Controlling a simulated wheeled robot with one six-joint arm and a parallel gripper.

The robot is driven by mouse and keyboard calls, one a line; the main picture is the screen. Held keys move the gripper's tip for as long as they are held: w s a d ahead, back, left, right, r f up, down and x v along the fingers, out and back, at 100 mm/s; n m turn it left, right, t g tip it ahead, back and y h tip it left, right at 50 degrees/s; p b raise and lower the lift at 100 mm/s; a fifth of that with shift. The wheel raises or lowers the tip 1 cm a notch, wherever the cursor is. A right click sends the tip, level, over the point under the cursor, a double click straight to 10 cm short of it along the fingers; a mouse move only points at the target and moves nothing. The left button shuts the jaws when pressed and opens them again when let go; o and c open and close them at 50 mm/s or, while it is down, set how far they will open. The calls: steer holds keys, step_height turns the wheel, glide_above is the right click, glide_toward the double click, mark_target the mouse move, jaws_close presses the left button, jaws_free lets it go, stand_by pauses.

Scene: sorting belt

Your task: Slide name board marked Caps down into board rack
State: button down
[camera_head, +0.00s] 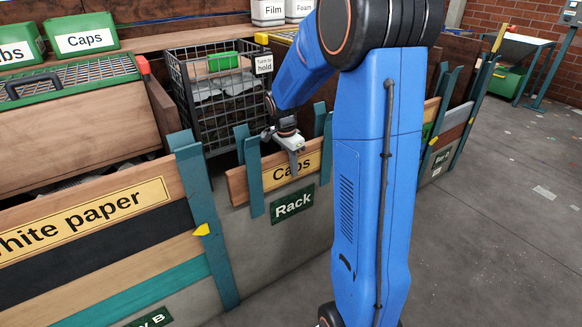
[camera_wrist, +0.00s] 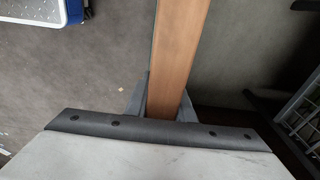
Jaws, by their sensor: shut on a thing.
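The wooden name board marked Caps (camera_head: 280,172) stands upright between the teal posts of the board rack (camera_head: 252,176), above the green Rack label (camera_head: 293,204). My gripper (camera_head: 296,158) is at the board's top edge, near its middle, shut on it. In the wrist view the board's top edge (camera_wrist: 183,50) runs up between the two dark fingers (camera_wrist: 165,104). My blue arm hides the right end of the board and part of the rack. I cannot tell whether the board touches the rack's bottom.
A wire basket (camera_head: 212,97) with a "Turn to hold" tag stands behind the rack. A board marked White paper (camera_head: 85,214) fills the bay at left. Green bins (camera_head: 84,36) marked Caps and another label sit at the back left. The floor at right (camera_head: 500,220) is mostly clear.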

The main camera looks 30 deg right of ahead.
steer(key=shift+f, duration=0.15)
steer(key=shift+f, duration=0.5)
steer(key=c, duration=1.4)
jaws_free()
steer(key=shift+c, duration=0.2)
steer(key=r, duration=0.5)
steer(key=a+r, duration=0.1)
steer(key=r, duration=0.5)
steer(key=a+r, duration=0.1)
steer(key=r, duration=0.5)
steer(key=shift+r, duration=0.15)
steer(key=s+a+r+n+t, duration=0.1)
steer(key=s+a+n, duration=0.3)
steer(key=s, duration=0.3)
steer(key=s+a+r+n+t, duration=0.1)
steer(key=s+a+n, duration=0.35)
steer(key=s, duration=0.35)
steer(key=s+a+f+n+t, duration=0.1)
steer(key=s+a+n, duration=0.1)
steer(key=s, duration=0.3)
steer(key=s+a+f+n+t+y, duration=0.1)
steer(key=s+a+f+n, duration=0.1)
steer(key=s+n, duration=0.2)
steer(key=s+a+f+n, duration=0.1)
steer(key=s+f+n, duration=0.1)
steer(key=s, duration=0.4)
steer(key=shift+a+f+n+t, duration=0.15)
steer(key=shift+a+n+t, duration=0.25)
steer(key=shift+n, duration=0.15)
